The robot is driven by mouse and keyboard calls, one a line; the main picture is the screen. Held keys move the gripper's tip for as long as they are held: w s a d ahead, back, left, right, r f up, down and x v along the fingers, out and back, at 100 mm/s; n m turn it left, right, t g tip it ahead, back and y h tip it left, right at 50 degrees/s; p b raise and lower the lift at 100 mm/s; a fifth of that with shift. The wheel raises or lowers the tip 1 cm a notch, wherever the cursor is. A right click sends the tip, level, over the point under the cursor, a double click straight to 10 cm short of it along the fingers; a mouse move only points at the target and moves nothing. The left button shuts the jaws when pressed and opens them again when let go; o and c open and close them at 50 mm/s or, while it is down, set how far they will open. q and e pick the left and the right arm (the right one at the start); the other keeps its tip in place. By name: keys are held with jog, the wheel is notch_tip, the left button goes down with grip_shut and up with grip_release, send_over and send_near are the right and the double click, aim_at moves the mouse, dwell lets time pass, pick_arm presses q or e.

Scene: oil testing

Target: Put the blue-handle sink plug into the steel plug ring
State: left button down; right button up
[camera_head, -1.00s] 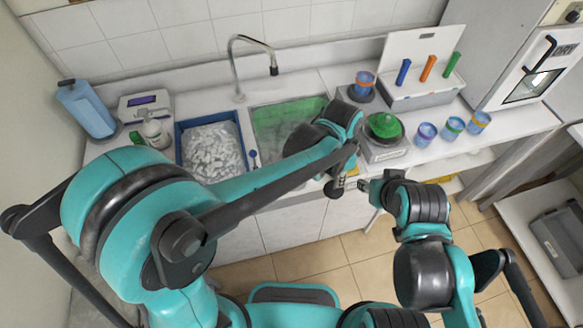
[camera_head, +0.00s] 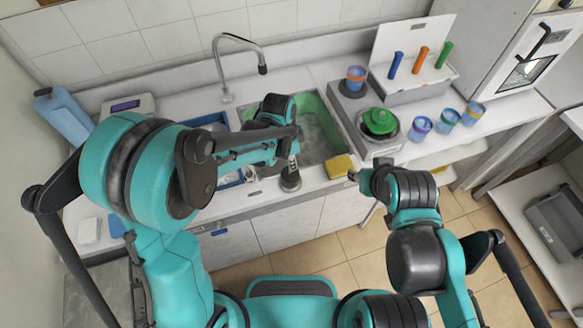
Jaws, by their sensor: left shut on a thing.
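My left gripper (camera_head: 292,165) reaches in from the left and points down near the front edge of the sink. It is shut on what looks like the sink plug (camera_head: 290,182), a dark round piece just below the fingers. The plug's blue handle is not visible, apparently covered by the fingers. I cannot make out the steel plug ring; my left arm covers part of the counter left of the sink. My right gripper (camera_head: 354,177) is at the front edge of the counter, close to the yellow sponge; its fingers are too small to read.
The green-walled sink (camera_head: 318,128) lies behind my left gripper, under a tall faucet (camera_head: 222,70). A yellow sponge (camera_head: 340,166) lies at its front right. My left arm partly hides a blue bin.

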pick_arm(q)
notch_tip(320, 180, down, 4)
jog(key=shift+w+r+b, duration=0.1)
jog(key=shift+r+b, duration=0.05)
jog(key=shift+b, duration=0.15)
jog(key=c, duration=1.6)
grip_release()
jog(key=shift+o, duration=0.2)
jog(key=shift+r, duration=0.35)
jog(key=r, duration=0.3)
jog(key=a+r+p, duration=0.1)
jog(key=r, duration=0.3)
jog(key=r+p, duration=0.1)
jog(key=r, duration=0.3)
jog(key=shift+s+a+r, duration=0.25)
jog(key=shift+s, duration=0.05)
